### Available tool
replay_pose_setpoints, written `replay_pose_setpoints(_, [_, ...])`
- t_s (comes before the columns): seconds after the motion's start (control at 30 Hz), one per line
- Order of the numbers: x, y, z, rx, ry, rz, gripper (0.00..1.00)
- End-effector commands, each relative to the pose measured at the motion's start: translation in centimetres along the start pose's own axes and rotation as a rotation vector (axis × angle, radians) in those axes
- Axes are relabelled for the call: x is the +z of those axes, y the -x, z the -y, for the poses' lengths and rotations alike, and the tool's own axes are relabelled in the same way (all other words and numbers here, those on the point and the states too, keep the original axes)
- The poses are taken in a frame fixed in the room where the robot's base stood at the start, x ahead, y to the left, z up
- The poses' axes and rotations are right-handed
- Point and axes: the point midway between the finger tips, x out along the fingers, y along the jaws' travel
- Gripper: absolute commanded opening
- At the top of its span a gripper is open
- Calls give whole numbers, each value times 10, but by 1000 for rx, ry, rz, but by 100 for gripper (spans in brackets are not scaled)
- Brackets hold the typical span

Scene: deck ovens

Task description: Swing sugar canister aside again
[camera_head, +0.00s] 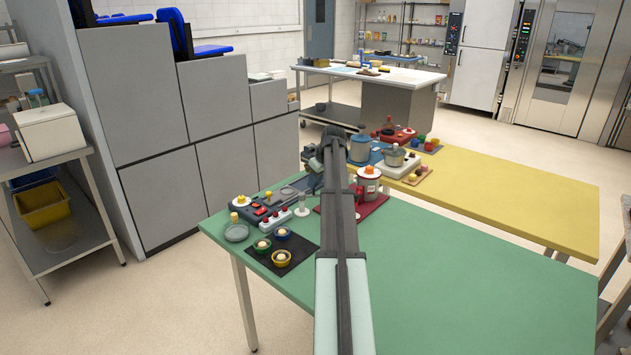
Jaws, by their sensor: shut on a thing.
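My arm reaches from the bottom centre across the green table, and my gripper (334,144) is at its far end. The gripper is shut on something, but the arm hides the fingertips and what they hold. No label tells which thing is the sugar canister. A blue canister (361,149) stands just right of the gripper; I cannot tell whether they touch.
A grey pot (394,156) stands right of the blue canister. Left of the arm are a red-and-grey device (262,215), a white switch box (279,222) and a black mat (262,258) with small bowls. The front green table (450,290) and yellow table (510,195) are clear.

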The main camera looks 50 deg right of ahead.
Motion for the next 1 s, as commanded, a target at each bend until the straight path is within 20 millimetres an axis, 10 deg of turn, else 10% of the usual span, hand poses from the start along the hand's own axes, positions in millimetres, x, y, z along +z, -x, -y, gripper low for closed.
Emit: replay_pose_setpoints(1.0, [10,4,39,305,-727,-1,0])
